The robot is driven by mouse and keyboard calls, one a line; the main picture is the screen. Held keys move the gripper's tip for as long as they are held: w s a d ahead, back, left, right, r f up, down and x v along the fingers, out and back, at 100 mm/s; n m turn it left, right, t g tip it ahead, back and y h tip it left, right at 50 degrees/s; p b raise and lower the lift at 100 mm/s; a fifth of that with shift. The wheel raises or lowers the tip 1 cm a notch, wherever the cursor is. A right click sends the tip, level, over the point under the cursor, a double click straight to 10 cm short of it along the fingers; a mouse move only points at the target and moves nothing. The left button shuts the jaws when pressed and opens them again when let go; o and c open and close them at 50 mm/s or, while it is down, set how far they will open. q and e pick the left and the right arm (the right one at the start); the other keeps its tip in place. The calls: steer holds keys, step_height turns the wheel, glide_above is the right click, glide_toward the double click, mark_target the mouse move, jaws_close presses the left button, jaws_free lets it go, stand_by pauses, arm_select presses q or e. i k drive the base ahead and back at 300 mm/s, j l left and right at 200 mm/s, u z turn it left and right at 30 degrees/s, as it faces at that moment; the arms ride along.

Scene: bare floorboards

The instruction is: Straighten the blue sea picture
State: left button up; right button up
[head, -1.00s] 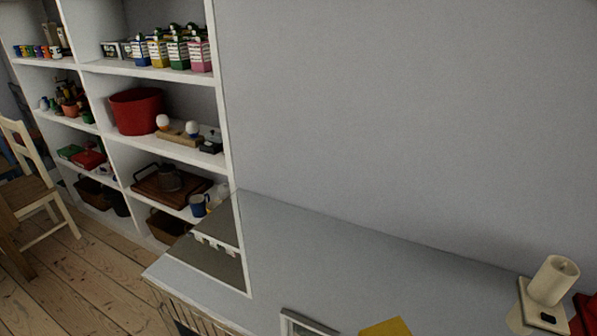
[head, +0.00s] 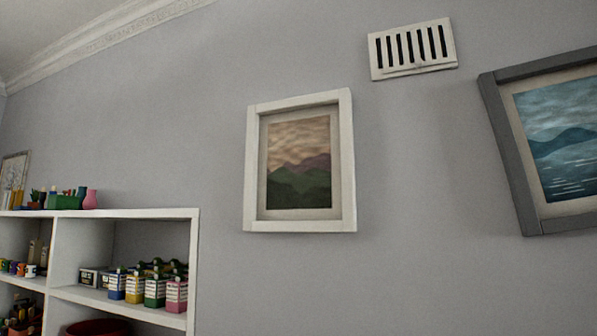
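The blue sea picture (head: 556,138) hangs on the grey wall at the right edge of the head view, in a dark grey frame. Its right part is cut off by the picture edge. It shows blue water, a dark blue hill and a cloudy sky. Its frame looks tilted, with the left side leaning and the top edge rising to the right; the camera view itself also looks slanted. Neither of my grippers is in view.
A white-framed mountain picture (head: 299,163) hangs to its left. A white wall vent (head: 412,49) sits between them, higher up. A white shelf unit (head: 125,213) with small cartons (head: 150,284) stands at the lower left. The wall below the pictures is bare.

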mark_target(542, 113)
steer(key=z, duration=1.5)
